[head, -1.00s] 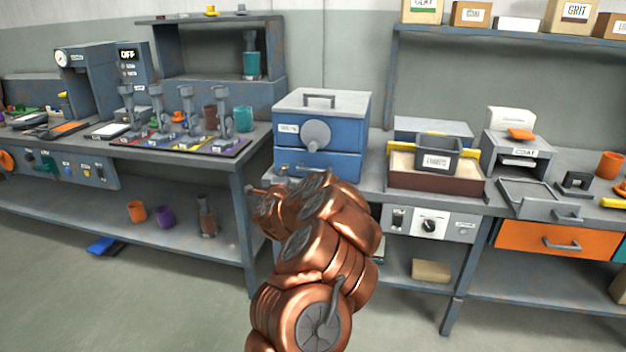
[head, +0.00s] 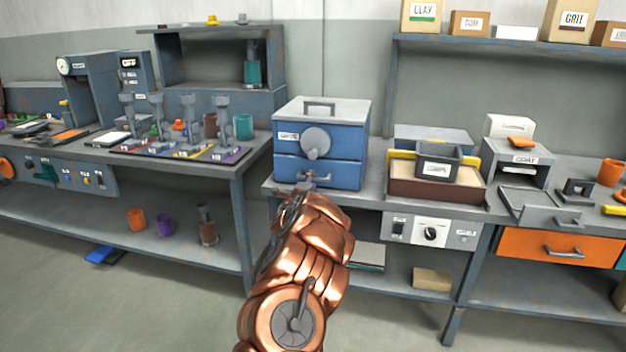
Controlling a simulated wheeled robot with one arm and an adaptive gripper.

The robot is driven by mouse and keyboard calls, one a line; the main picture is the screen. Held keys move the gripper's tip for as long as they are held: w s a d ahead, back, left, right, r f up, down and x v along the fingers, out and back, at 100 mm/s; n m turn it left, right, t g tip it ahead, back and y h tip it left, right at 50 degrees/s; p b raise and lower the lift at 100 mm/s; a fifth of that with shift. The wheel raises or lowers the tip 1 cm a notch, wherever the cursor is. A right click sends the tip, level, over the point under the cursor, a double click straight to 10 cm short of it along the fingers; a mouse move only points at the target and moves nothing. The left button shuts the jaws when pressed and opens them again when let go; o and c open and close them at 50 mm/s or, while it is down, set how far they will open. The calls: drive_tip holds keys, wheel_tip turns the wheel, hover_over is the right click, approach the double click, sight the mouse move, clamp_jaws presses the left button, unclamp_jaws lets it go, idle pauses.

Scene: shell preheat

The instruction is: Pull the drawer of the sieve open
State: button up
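The blue box (head: 345,131) with a grey lid and a round grey knob stands on the middle bench; I take it to be the sieve, but its small label is too blurred to read. Its lower drawer (head: 346,175) looks shut, flush with the body. A grey handle (head: 322,178) shows on the drawer front. My copper arm rises from below and ends just under and in front of the drawer's left part. My gripper (head: 303,182) is mostly hidden by the arm at the handle's left end. I cannot tell whether its fingers touch the handle.
A brown tray (head: 425,190) with a grey container (head: 440,160) stands right of the blue box. Farther right are a grey coat unit (head: 527,158) and an orange drawer (head: 535,248). The floor in front is clear.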

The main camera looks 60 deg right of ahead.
drive_tip(key=shift+x, duration=1.05)
drive_tip(key=shift+c, duration=0.4)
clamp_jaws()
